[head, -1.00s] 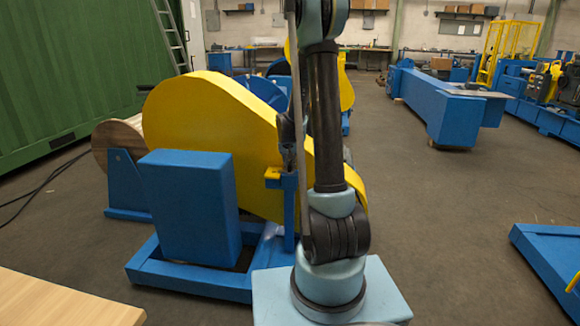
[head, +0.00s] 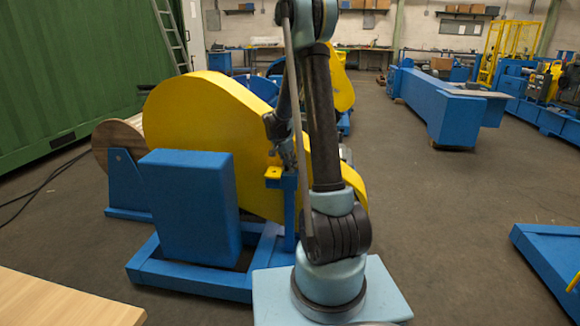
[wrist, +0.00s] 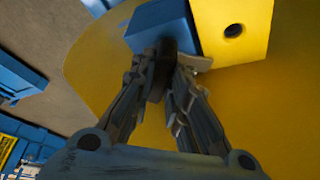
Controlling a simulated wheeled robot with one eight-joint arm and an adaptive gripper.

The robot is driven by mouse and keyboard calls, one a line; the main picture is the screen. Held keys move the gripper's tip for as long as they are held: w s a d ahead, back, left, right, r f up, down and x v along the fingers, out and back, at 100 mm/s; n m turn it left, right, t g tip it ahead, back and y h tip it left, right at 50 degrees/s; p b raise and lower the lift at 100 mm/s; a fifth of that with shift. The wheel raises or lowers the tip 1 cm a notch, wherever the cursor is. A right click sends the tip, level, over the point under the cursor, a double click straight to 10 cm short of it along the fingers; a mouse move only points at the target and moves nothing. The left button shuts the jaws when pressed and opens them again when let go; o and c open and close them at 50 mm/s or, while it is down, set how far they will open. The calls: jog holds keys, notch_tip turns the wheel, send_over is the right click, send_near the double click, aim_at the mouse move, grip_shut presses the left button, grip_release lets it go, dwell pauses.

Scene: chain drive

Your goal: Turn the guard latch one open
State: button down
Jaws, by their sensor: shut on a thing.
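The yellow guard (head: 215,125) is a large rounded cover on a blue frame, and it also fills much of the wrist view (wrist: 270,130). A blue post (head: 290,205) with a small yellow block (head: 273,172) stands in front of it. The wrist view shows the post's blue top (wrist: 158,25) and the yellow block with a dark hole (wrist: 235,30).
A blue box (head: 190,208) stands left of the post on the frame. A wooden table (head: 60,300) is at the front left. A long blue machine (head: 445,105) stands at the back right.

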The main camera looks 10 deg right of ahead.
jog(key=m, duration=0.2)
jog(key=m+g, duration=0.1)
jog(key=m, duration=0.1)
jog(key=shift+w+a+m+g+h, duration=0.15)
jog(key=shift+w+m+g+h, duration=0.05)
jog(key=shift+m+g+h, duration=0.1)
jog(key=shift+w+m+g, duration=0.15)
jog(key=shift+m+g, duration=0.75)
jog(key=shift+m, duration=1.4)
jog(key=c, duration=1.6)
grip_release()
jog(key=shift+o, duration=0.2)
jog(key=v, duration=1.1)
jog(key=shift+a+r, duration=0.25)
jog(key=shift+r, duration=0.15)
